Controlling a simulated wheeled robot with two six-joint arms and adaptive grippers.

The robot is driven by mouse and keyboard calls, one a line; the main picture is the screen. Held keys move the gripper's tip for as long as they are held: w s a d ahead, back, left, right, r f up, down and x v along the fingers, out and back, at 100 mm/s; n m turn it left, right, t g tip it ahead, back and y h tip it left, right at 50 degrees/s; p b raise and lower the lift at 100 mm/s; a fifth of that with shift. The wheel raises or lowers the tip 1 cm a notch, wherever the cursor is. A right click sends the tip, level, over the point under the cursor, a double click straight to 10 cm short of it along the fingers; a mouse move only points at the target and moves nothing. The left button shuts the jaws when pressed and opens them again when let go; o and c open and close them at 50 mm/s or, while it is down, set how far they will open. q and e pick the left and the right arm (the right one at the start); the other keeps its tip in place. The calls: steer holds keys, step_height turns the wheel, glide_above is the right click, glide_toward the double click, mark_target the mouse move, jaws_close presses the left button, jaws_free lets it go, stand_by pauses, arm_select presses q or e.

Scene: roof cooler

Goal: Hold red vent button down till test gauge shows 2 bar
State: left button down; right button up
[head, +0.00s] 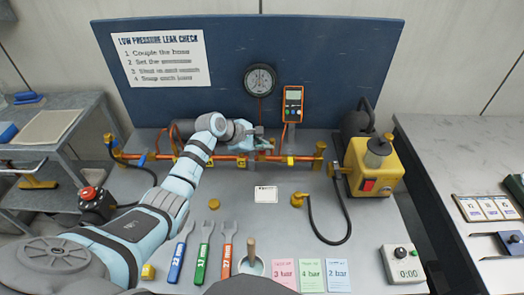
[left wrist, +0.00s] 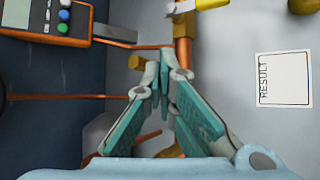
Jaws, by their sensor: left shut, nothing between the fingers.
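My left gripper (head: 264,142) is shut and empty at the copper pipe (head: 220,157), near its middle. In the left wrist view the closed fingertips (left wrist: 164,66) are beside a brass and copper fitting (left wrist: 184,30); I cannot tell whether they touch it. I cannot make out a red vent button at the fingertips; the fingers may hide it. A round black dial gauge (head: 260,80) is on the blue panel above, its reading too small to tell. An orange digital meter (head: 293,104) is to its right and partly shows in the left wrist view (left wrist: 62,20). My right gripper is not in view.
A yellow pump (head: 374,168) with a red switch stands right of the pipe; a black hose (head: 322,236) loops from it. A white result card (head: 266,194) lies before the pipe. Several spanners, coloured cards and a timer (head: 404,264) line the front.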

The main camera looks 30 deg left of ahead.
mark_target(263, 152)
arm_select(q)
steer(key=shift+f+b, duration=0.3)
steer(key=shift+f, duration=0.1)
stand_by(2.9)
steer(key=shift+r, duration=0.15)
stand_by(0.5)
steer(key=shift+r+p, duration=0.6)
steer(key=shift+r, duration=0.25)
steer(key=shift+r, duration=0.1)
step_height(263, 152, up, 5)
steer(key=p, duration=0.4)
stand_by(2.5)
